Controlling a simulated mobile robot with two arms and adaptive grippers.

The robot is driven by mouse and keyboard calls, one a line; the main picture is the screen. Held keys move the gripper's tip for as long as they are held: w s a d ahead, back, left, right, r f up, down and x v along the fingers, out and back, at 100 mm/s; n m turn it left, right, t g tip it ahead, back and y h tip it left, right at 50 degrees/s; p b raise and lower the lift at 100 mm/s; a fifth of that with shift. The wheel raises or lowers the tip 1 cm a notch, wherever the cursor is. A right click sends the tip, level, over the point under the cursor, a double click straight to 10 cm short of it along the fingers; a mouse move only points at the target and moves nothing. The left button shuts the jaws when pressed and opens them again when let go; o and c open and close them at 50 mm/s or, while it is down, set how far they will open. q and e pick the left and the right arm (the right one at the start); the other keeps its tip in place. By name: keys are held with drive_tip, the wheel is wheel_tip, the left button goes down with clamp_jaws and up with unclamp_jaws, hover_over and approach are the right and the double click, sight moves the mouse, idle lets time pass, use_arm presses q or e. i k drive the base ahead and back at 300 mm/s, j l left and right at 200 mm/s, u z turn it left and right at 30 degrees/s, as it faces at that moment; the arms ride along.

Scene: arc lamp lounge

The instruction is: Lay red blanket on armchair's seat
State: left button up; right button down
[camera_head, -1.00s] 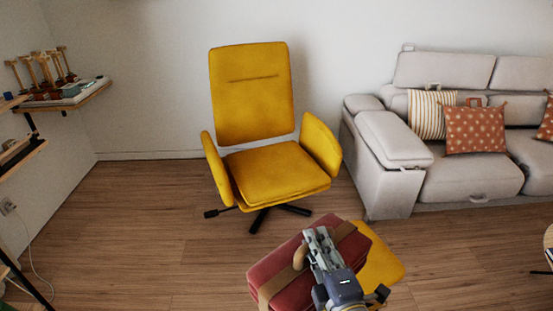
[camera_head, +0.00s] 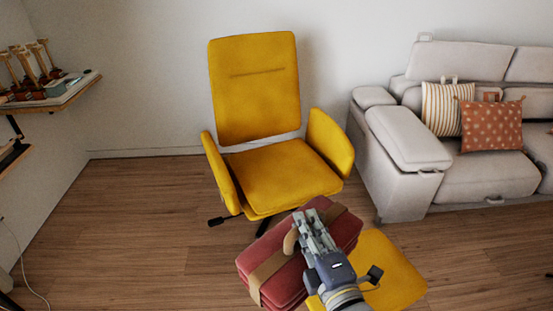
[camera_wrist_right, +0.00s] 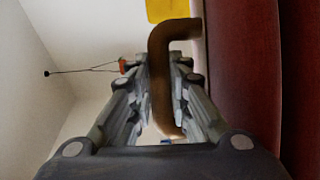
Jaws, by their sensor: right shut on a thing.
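The red blanket (camera_head: 320,232) is a folded bundle with a brown strap and handle. My right gripper (camera_head: 308,222) is shut on the brown handle (camera_head: 290,241) and holds the bundle in front of the yellow armchair. In the right wrist view, the brown handle (camera_wrist_right: 168,60) runs between the fingers (camera_wrist_right: 160,85), with the red blanket (camera_wrist_right: 240,80) close along the right. The armchair's seat (camera_head: 280,178) is bare, between two yellow armrests. The bundle overlaps the lower right of the chair in the head view. My left gripper is not in view.
A yellow footstool (camera_head: 388,272) is partly hidden behind the bundle and my right arm. A grey sofa (camera_head: 405,195) with cushions stands to the right. Shelves (camera_head: 60,98) with small objects are on the left wall. Wood floor (camera_head: 140,220) is clear left of the chair.

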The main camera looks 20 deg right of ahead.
sight(286, 168)
drive_tip(key=i+j, duration=0.1)
drive_tip(key=i, duration=0.5)
drive_tip(key=i+j, duration=0.15)
drive_tip(key=i, duration=0.5)
